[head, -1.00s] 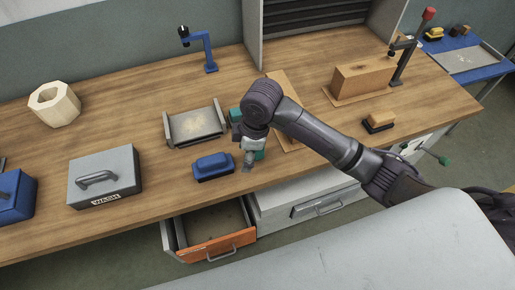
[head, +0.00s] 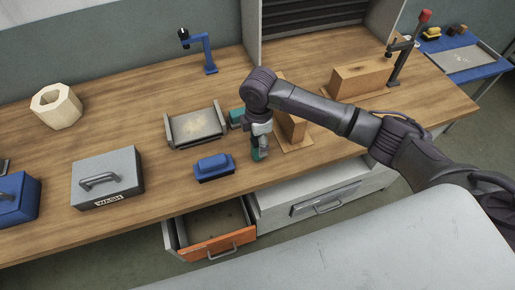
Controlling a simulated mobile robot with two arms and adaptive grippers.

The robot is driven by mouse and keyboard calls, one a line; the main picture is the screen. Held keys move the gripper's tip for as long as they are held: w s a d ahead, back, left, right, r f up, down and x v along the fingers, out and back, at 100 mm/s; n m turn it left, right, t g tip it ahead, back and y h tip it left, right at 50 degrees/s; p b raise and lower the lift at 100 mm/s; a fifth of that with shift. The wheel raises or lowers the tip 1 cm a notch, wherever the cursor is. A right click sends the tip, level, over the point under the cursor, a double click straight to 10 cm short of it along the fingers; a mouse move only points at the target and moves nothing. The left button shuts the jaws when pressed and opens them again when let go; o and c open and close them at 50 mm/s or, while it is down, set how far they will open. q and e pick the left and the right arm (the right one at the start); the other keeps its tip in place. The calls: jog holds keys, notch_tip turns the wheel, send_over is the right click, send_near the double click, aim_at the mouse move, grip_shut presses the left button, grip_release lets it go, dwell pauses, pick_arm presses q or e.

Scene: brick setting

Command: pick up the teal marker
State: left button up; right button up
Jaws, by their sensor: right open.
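My right gripper (head: 257,157) points down over the front of the wooden bench, just right of the blue-backed brush (head: 213,167). It is open. A small teal shape (head: 263,143) shows right at its fingers. I cannot tell whether this is the marker or whether the fingers touch it. Another teal piece (head: 236,117) shows behind my wrist, beside the grey tray, partly covered by my arm. No marker shows clearly as a whole. My left gripper is not in view.
An orange-fronted drawer (head: 217,246) stands open below the bench edge. A grey tray (head: 195,127), a grey lidded box (head: 107,178) and a blue box (head: 15,200) are to the left. A wooden block (head: 291,127) stands close behind my wrist.

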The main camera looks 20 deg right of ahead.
aim_at(257, 149)
jog(key=shift+f, duration=0.3)
jog(key=f+p, duration=0.1)
jog(key=f, duration=0.2)
jog(key=shift+w+a+f+p, duration=0.15)
jog(key=shift+w+f+p, duration=0.05)
jog(key=shift+f+p, duration=0.2)
jog(key=shift+f, duration=0.4)
grip_shut()
notch_tip(257, 149, up, 9)
jog(key=shift+w+b, duration=0.1)
jog(key=shift+b, duration=1)
jog(key=shift+r, duration=0.55)
